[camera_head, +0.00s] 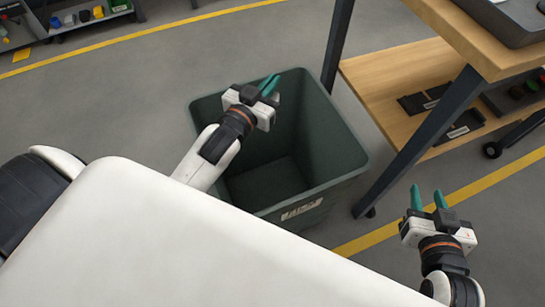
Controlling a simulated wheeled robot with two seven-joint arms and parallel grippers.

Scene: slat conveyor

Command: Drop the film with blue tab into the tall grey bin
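A tall dark grey-green bin (340,158) with a pale label on its front stands on the floor, open at the top. The part of its inside that shows looks empty. My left gripper (271,85) is above the bin's opening, towards its back left. Its teal fingers are seen at a slant, so their gap is unclear, and nothing shows between them. My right gripper (429,198) is to the right of the bin, pointing up the picture, with its fingers apart and empty. No film with a blue tab is visible.
A wooden-topped trolley (390,75) with dark legs stands close behind and right of the bin, with dark items on its lower shelf. A grey shelf unit (70,22) with small coloured things is at the top left.

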